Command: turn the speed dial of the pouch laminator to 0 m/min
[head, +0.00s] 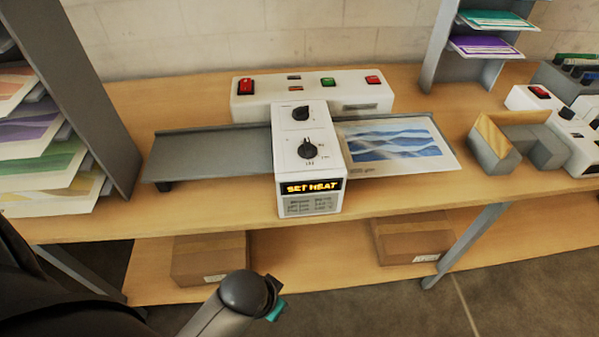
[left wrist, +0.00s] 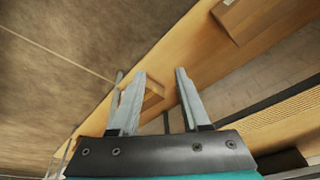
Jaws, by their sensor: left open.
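The pouch laminator (head: 315,190) is a white unit in the middle of the bench. Its panel has a smaller black knob (head: 300,113) at the back and a larger black dial (head: 308,150) nearer the front. Their markings are too small to read, so I cannot tell which is the speed dial. The orange display (head: 313,187) reads "SET HEAT". My left gripper (left wrist: 160,73) is open and empty in the left wrist view, with the floor and bench edge beyond it. In the head view my left arm is low, in front of the bench, away from the dials. My right gripper is out of view.
A grey tray (head: 215,155) lies left of the laminator panel; a blue wave print (head: 390,140) lies on the right. A paper rack (head: 75,100) stands far left. Cardboard boxes (head: 210,258) sit on the lower shelf. The space above the panel is clear.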

